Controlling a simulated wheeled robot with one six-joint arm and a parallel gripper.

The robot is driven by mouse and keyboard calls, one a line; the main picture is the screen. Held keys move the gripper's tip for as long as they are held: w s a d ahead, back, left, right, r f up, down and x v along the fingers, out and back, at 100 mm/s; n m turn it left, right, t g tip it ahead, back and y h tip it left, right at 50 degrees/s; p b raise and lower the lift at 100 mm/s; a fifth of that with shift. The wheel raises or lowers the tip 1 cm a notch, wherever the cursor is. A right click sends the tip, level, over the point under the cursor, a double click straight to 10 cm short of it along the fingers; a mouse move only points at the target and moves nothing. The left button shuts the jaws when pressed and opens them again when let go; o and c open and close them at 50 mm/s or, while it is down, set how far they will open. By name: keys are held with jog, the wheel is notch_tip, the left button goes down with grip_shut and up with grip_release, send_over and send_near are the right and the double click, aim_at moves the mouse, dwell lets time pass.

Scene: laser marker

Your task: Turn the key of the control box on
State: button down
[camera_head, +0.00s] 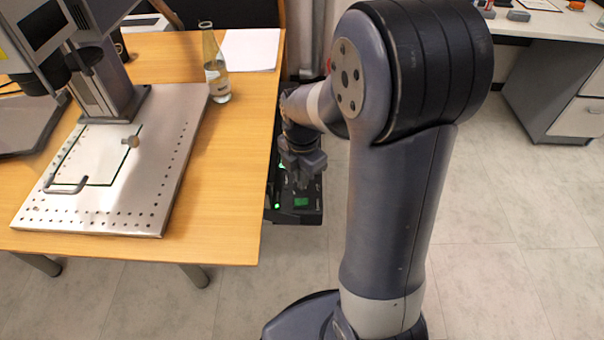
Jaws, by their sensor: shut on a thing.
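The control box (299,216) is a black box with green lit parts, low beside the right edge of the wooden table. My gripper (302,178) is over the top of the box, pointing down at it. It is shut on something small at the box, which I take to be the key. The key itself is hidden by the fingers, so I cannot tell its angle. The upper part of the box is covered by my gripper and wrist.
The wooden table (235,215) carries the laser marker (100,85) with its perforated metal plate (185,130), a glass bottle (215,70) and white paper (250,48). A desk (560,90) stands at the back right. The floor (510,230) on the right is clear.

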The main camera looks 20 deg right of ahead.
jog(key=m+p, duration=0.1)
jog(key=m, duration=0.3)
jog(key=shift+r+m+p, duration=0.1)
jog(key=shift+m+p, duration=0.2)
jog(key=shift+p, duration=0.1)
jog(key=m+p, duration=0.1)
jog(key=m, duration=0.3)
jog(key=m+p, duration=0.1)
jog(key=m, duration=0.4)
jog(key=shift+m+p, duration=0.4)
jog(key=shift+m, duration=1.5)
jog(key=shift+w, duration=0.1)
jog(key=c, duration=1.6)
grip_release()
notch_tip(320, 180, up, 11)
jog(key=shift+f+p, duration=0.15)
jog(key=shift+p, duration=0.85)
